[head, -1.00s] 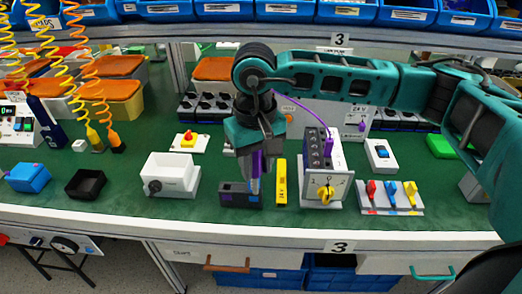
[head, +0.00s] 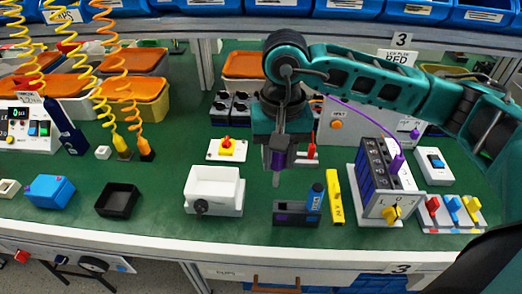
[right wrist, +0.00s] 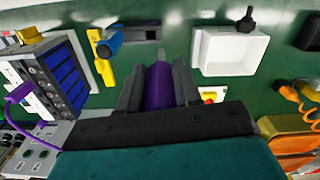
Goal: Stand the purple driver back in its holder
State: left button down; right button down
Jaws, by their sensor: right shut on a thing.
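The purple driver (right wrist: 158,88) is between the fingers of my right gripper (head: 278,160), which is shut on its handle. In the head view it hangs roughly upright, shaft down, above the green bench. The holder (head: 297,219) is a dark block near the bench's front edge, with a purple mark at its left end. A blue driver (head: 317,190) stands in its right end. My right gripper is above and a little left of the holder, apart from it. The holder's blue driver also shows in the right wrist view (right wrist: 110,45). My left gripper is out of view.
A white box with a black knob (head: 214,193) stands left of the holder. A yellow bar (head: 335,196) and the rotary switch unit (head: 378,192) stand close on its right. A black tray (head: 118,200) is farther left.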

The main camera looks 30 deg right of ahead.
jog(key=shift+s+d+r+m, duration=0.25)
jog(key=shift+s+d+m, duration=0.35)
jog(key=shift+s+m, duration=0.25)
notch_tip(320, 180, down, 6)
jog(key=b, duration=0.7)
jog(key=shift+b, duration=0.3)
